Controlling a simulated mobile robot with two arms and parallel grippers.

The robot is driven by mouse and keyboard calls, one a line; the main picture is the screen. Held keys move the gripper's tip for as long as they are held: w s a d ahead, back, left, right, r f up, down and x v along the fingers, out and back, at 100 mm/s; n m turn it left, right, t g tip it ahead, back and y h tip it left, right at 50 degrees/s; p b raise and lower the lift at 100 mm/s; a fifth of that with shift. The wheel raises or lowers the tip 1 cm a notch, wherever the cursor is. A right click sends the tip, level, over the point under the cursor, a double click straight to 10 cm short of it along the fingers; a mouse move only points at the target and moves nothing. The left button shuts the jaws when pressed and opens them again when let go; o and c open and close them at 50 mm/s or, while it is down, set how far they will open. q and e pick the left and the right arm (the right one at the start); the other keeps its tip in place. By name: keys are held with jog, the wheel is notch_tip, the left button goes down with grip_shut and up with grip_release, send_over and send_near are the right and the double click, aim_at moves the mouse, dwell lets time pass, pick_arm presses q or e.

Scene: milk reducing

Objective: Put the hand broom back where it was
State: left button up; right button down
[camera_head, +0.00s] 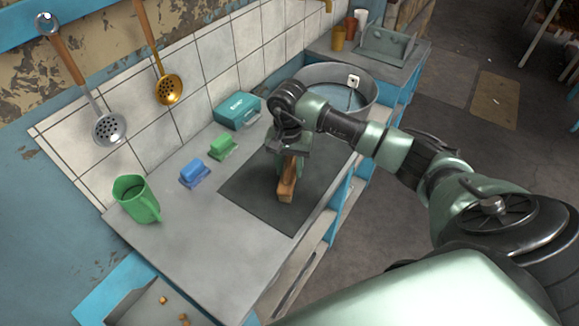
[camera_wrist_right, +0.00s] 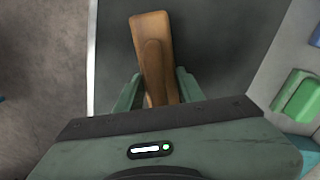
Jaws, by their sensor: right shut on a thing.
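The hand broom (camera_head: 287,186) shows as a brown wooden piece under my right gripper (camera_head: 287,160), over the dark mat (camera_head: 245,195) on the counter. In the right wrist view the wooden broom (camera_wrist_right: 152,45) lies between the two green fingers of my right gripper (camera_wrist_right: 158,88), which is shut on it. The far end of the broom sticks out beyond the fingers. Its part nearer the wrist is hidden by the gripper body. I cannot tell whether the broom touches the mat. My left gripper is not in view.
A blue brush (camera_head: 194,174), a green brush (camera_head: 222,146) and a teal box (camera_head: 237,110) line the wall side. A green jug (camera_head: 136,199) stands at left, and a large metal vat (camera_head: 338,86) stands behind my arm. Ladles hang on the wall. The front counter (camera_head: 215,265) is clear.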

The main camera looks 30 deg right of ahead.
jog(key=shift+f, duration=0.15)
jog(key=c, duration=0.9)
grip_release()
jog(key=shift+r, duration=0.4)
notch_tip(320, 180, up, 12)
jog(key=b, duration=0.3)
jog(key=shift+a+f, duration=0.1)
jog(key=shift+f, duration=0.15)
